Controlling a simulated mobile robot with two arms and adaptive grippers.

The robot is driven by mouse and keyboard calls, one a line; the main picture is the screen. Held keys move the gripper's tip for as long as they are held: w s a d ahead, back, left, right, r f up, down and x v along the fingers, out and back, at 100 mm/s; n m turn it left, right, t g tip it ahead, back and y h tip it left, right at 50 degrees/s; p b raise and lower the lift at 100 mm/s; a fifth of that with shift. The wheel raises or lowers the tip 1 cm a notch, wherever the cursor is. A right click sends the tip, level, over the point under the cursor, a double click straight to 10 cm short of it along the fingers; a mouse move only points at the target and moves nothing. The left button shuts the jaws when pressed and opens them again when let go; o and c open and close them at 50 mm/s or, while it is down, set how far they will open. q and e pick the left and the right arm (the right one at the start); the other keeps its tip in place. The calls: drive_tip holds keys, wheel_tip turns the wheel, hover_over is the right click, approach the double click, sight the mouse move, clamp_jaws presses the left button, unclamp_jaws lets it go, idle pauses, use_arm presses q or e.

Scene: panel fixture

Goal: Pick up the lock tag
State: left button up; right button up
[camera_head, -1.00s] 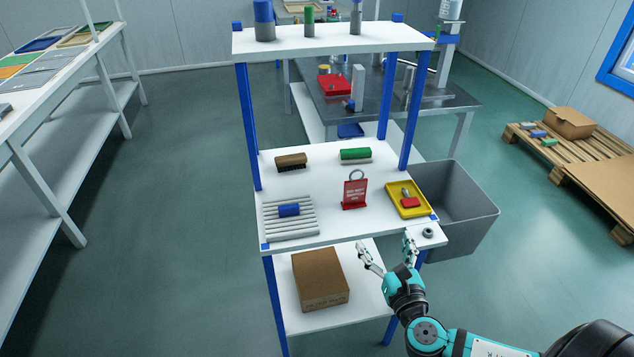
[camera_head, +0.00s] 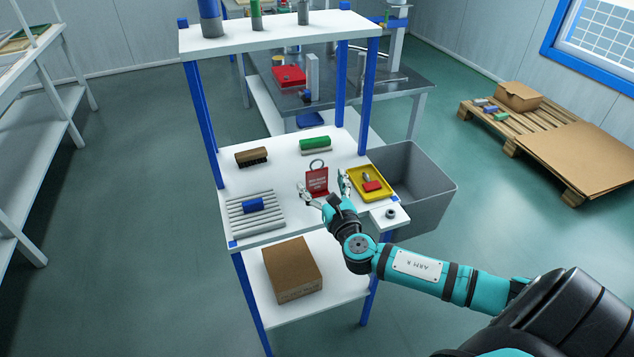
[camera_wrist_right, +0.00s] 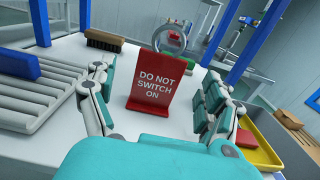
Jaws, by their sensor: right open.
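The lock tag (camera_head: 316,182) is a red plate with a metal ring on top and stands upright on the white middle shelf. In the right wrist view the tag (camera_wrist_right: 153,88) reads "DO NOT SWITCH ON" and its ring (camera_wrist_right: 170,40) rises above it. My right gripper (camera_head: 324,192) is open at the tag, with one finger on either side. In the wrist view the open right gripper (camera_wrist_right: 160,95) shows a gap between each finger and the tag. My left gripper is not in view.
A yellow tray (camera_head: 387,193) with a red item stands close on the right. A ribbed grey rack (camera_head: 240,221) with a blue block (camera_head: 252,205) lies left. Two brushes, brown (camera_head: 251,156) and green (camera_head: 315,143), lie behind. A grey bin (camera_head: 430,190) is beside the shelf.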

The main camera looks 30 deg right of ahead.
sight(317, 174)
drive_tip(key=x, duration=0.4)
drive_tip(key=shift+r, duration=0.15)
drive_tip(key=c, duration=1.2)
drive_tip(key=shift+o, duration=0.2)
drive_tip(key=shift+r, duration=0.15)
